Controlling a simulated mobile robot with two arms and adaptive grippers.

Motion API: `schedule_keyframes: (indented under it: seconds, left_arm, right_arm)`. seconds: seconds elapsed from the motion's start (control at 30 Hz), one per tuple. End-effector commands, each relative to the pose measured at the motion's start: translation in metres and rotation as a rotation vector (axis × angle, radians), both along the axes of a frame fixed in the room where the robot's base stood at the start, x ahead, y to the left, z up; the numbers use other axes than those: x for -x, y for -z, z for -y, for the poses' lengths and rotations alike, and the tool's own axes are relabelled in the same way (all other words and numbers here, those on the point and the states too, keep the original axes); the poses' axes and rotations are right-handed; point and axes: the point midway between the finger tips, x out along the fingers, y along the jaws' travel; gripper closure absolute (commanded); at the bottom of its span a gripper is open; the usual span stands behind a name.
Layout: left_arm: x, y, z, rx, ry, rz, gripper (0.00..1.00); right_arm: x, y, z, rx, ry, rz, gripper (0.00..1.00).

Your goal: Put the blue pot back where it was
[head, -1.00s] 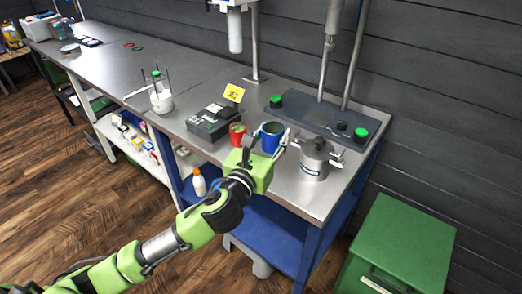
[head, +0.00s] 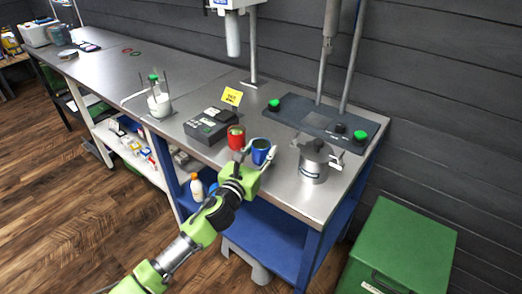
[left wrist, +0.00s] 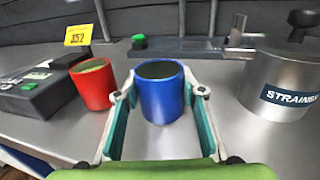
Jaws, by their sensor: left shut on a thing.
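The blue pot (head: 261,153) is between the fingers of my left gripper (head: 257,157), close to the front edge of the steel bench. In the left wrist view, the blue pot (left wrist: 161,98) stands upright with a finger on each side, and the left gripper (left wrist: 160,95) is shut on it. I cannot tell whether its base touches the bench. The red pot (head: 236,138) stands just left of it, apart from it; it also shows in the left wrist view (left wrist: 94,85). My right gripper is not in view.
A grey metal strainer pot (head: 313,162) stands to the right on the bench (head: 285,190). A black device (head: 207,126) and a yellow card (head: 232,96) are to the left. A dark panel with green knobs (head: 315,122) lies behind. Bare steel lies between blue pot and strainer.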

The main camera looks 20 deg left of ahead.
Motion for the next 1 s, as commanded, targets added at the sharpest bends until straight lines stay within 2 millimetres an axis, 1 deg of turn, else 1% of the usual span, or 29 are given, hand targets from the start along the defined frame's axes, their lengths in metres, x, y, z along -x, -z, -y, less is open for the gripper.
schedule_keyframes:
  seconds: [0.07,0.2,0.23,0.27,0.3,0.6,0.7,0.73,0.87,1.0]
  left_arm:
    - [0.000,-0.001,0.000,0.000,0.000,0.002,0.88]
    - [0.000,0.004,0.000,0.000,0.000,0.001,0.88]
    - [0.000,0.003,0.000,0.000,0.000,0.000,0.58]
    - [0.000,0.003,0.000,0.000,0.000,0.000,0.50]
    - [0.000,0.003,0.000,0.000,0.000,0.000,0.46]
    - [0.000,0.002,0.000,0.000,0.000,0.000,0.46]
    - [0.000,-0.004,0.000,0.000,0.000,0.001,0.46]
    - [0.004,0.000,-0.001,-0.001,0.000,-0.001,0.46]
    - [0.024,0.001,-0.003,-0.002,0.000,-0.002,0.46]
    - [0.055,0.002,-0.007,-0.002,0.000,-0.003,0.46]
  right_arm:
    - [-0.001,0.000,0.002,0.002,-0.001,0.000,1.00]
    - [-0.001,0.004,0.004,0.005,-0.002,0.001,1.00]
    - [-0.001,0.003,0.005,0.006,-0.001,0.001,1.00]
    - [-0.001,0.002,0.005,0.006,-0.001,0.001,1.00]
    - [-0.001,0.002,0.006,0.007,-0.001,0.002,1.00]
    - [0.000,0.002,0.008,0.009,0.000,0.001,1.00]
    - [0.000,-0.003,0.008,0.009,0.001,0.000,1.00]
    - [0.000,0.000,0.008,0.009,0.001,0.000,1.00]
    - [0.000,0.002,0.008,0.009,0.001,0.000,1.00]
    - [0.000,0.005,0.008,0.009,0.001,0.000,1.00]
